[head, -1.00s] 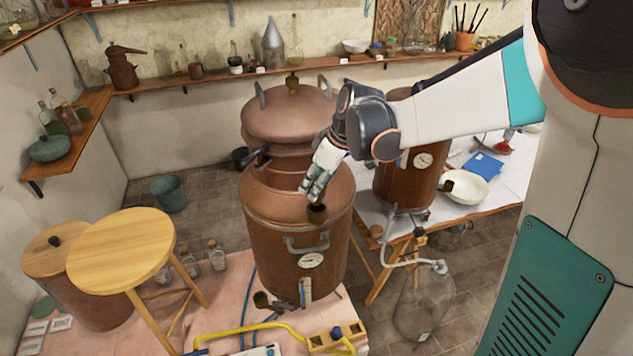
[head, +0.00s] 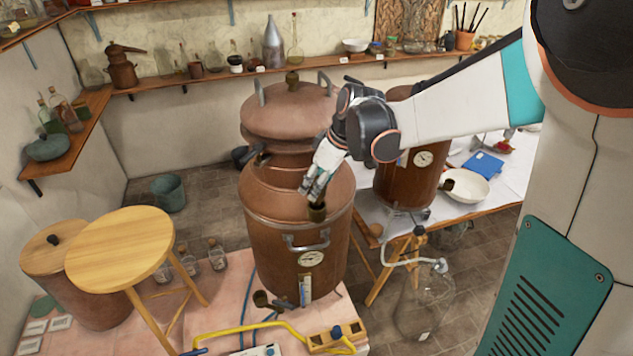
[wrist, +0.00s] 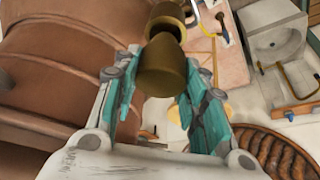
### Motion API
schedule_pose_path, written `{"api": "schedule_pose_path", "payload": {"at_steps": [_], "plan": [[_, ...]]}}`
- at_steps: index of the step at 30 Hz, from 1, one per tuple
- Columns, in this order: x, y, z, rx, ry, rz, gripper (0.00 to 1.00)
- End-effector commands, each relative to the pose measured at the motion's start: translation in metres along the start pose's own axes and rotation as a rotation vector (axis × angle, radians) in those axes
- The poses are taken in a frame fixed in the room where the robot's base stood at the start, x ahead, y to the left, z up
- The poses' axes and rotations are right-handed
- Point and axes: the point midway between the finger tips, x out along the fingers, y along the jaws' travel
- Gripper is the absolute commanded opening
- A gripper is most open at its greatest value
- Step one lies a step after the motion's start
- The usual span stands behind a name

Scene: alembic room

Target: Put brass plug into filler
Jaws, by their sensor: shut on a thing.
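The big copper still (head: 290,235) stands in the middle of the head view, and its copper side fills the left of the wrist view (wrist: 50,70). The short brass filler (head: 316,212) stands up from its shoulder. My gripper (head: 315,190) points down just above the filler. In the wrist view it is shut on the brass plug (wrist: 160,70), which sits between the teal fingers. A second brass cylinder, apparently the filler (wrist: 167,17), shows just beyond the plug. The plug is mostly hidden in the head view, and I cannot tell whether it touches the filler.
A handle and a dial (head: 311,259) are on the still's front. A smaller copper still (head: 405,178) and a white bowl (head: 468,190) stand on the table at right. A round wooden stool (head: 120,248) is at left. A yellow hose (head: 250,328) lies in front.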

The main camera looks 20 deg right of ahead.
Motion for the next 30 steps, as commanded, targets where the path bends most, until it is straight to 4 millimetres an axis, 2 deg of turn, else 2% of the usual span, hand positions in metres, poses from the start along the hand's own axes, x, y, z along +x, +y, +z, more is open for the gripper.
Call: {"api": "schedule_pose_path", "payload": {"at_steps": [30], "plan": [[0.0085,-0.0001,0.0036,0.000,0.000,0.000,0.12]]}}
